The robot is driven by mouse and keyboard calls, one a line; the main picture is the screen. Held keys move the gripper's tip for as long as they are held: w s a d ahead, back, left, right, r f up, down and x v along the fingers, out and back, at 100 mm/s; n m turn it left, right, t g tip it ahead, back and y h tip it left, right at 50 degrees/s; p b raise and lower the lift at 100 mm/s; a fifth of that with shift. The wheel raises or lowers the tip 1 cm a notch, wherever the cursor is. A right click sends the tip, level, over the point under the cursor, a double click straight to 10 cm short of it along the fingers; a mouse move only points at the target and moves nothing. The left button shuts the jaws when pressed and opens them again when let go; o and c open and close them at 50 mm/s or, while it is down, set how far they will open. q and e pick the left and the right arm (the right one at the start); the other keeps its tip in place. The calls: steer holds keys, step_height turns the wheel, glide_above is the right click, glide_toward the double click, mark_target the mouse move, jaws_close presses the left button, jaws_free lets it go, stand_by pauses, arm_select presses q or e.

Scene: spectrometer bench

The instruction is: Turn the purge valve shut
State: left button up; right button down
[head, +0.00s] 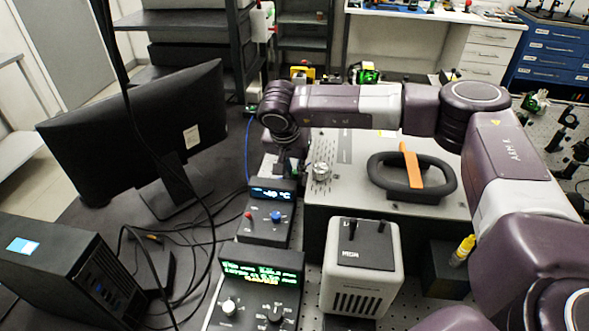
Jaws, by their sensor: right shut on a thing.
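My right gripper (289,164) reaches down at the left edge of the grey spectrometer box (345,200), behind the small blue-lit controller. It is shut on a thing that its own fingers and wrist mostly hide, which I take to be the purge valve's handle. The valve's body and the angle of its handle cannot be made out. A round silver fitting (321,171) stands on the box top just right of the gripper. A thin blue tube (248,150) runs close by on the left. My left gripper is not in view.
In front stand a blue-lit controller (268,214), a green-lit controller (258,285) and a light grey unit (362,265). A monitor (140,130) and computer tower (65,270) with loose cables are at left.

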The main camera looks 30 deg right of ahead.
steer(key=c, duration=1.9)
jaws_free()
steer(key=shift+r, duration=0.1)
steer(key=v, duration=1.2)
